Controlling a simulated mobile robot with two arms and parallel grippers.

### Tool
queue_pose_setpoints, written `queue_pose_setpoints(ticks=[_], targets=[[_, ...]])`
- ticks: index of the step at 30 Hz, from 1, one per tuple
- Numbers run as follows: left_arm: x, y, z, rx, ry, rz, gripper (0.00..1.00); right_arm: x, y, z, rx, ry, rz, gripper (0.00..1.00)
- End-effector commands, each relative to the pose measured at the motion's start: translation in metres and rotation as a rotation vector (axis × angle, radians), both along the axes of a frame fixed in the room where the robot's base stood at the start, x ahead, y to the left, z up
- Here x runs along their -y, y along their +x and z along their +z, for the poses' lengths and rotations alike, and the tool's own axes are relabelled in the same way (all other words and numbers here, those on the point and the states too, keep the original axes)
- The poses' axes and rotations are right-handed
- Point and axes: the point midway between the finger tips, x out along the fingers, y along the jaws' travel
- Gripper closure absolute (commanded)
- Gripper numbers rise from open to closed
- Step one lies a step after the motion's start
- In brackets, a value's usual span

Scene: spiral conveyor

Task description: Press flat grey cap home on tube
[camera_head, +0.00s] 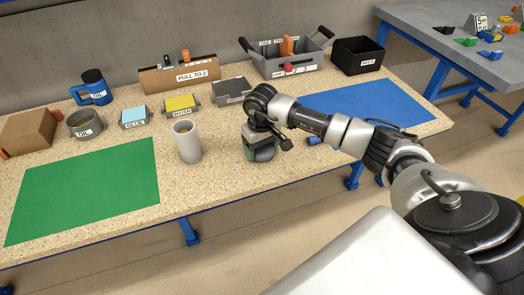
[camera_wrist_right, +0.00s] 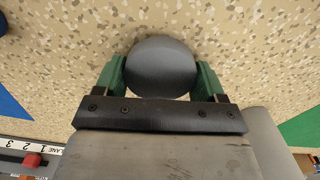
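The flat grey cap (camera_wrist_right: 160,68) is a round grey disc in the right wrist view. My right gripper (camera_head: 262,150) is low over the table, to the right of the tube in the head view. Its green fingers (camera_wrist_right: 160,80) touch the cap on both sides, shut on it. In the head view the gripper mostly hides the cap; I cannot tell whether it touches the table. The light grey tube (camera_head: 187,143) stands upright with its open top uncovered. Its side also shows at the lower right of the right wrist view (camera_wrist_right: 267,140). My left gripper is not in view.
A green mat (camera_head: 88,190) lies left, a blue mat (camera_head: 370,105) right. A small blue part (camera_head: 314,140) lies right of the gripper. Behind are a GLUE box (camera_head: 133,117), a WATCH box (camera_head: 181,104), a grey tote (camera_head: 290,62) and a black WASTE bin (camera_head: 358,56).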

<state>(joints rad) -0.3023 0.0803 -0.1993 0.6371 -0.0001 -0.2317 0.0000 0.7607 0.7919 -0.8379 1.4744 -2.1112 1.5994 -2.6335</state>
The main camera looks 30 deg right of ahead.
Motion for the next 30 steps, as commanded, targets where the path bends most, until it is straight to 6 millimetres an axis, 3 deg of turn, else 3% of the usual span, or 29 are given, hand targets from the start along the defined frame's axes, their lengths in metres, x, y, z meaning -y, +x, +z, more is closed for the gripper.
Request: queue_pose_setpoints(ticks=[1,4,14,22,30], targets=[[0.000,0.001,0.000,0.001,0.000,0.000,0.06,0.000,0.000,0.000,0.000,0.000,0.000,0.38],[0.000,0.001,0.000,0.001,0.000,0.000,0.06,0.000,0.000,0.000,0.000,0.000,0.000,0.52],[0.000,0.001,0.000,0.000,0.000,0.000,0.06,0.000,0.000,0.005,0.001,-0.001,0.000,0.52],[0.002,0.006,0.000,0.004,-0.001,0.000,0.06,0.001,0.001,0.044,0.006,-0.001,0.001,0.52],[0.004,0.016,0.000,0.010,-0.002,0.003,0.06,0.048,-0.042,0.077,0.001,-0.006,-0.003,0.52]])
